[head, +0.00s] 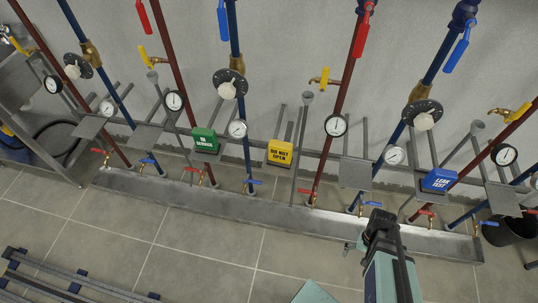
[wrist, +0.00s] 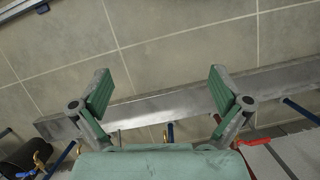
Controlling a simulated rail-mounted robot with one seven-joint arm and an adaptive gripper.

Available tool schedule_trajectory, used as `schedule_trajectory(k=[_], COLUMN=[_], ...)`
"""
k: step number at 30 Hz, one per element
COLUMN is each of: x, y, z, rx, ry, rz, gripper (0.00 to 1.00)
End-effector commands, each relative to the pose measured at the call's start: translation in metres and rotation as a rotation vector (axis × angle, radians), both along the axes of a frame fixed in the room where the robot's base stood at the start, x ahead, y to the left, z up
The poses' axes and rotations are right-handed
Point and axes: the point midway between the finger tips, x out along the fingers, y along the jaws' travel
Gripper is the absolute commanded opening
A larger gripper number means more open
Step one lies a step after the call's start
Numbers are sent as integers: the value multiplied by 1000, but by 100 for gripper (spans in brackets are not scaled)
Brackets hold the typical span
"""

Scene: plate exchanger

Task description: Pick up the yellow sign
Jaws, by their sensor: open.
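The yellow sign (head: 280,153), a small block reading "DO NOT OPEN", sits on a plate on the pipework near the middle of the head view. My gripper (head: 368,230) is to the right of the sign and nearer the camera, apart from it, over the metal trough. In the wrist view my gripper (wrist: 160,88) has its two green-padded fingers spread wide with nothing between them. The yellow sign does not show in the wrist view.
A green sign (head: 205,140) stands left of the yellow one and a blue sign (head: 439,180) to its right. Red and blue pipes with gauges and valve handles line the wall. A metal trough (head: 240,204) runs below them. The tiled floor (head: 200,248) in front is mostly clear.

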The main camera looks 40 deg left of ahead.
Motion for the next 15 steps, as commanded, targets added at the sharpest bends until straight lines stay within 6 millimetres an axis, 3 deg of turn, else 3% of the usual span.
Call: schedule_trajectory(k=[1,6,11,15], x=[21,69,101,117], y=[22,96,171,240], z=[11,56,109,163], rx=[8,33,63,91], ry=[-28,-108,-176,-227], rz=[28,101,156,195], gripper=[100,100,100,100])
